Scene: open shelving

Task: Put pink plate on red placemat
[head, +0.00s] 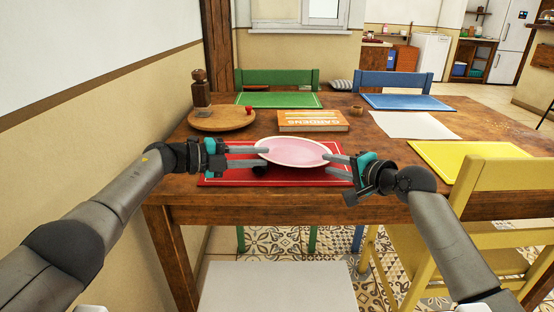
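The pink plate (296,151) shows over the back part of the red placemat (290,181), at the near side of the wooden table. I cannot tell whether it touches the mat or is a little above it. My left gripper (267,157) is at the plate's left side, its two fingers apart, the upper fingertip overlapping the rim in the picture. My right gripper (326,165) is at the plate's right side, its fingers also apart, with the upper fingertip by the rim. Neither gripper visibly closes on the plate. A dark patch lies under the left fingertips.
A round wooden board (222,121) with a dark mill (201,88) stands at the table's back left. An orange book (312,121) lies behind the plate. Green (279,100), blue (407,103) and yellow (468,156) placemats lie around. A yellow chair (500,179) stands at the right.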

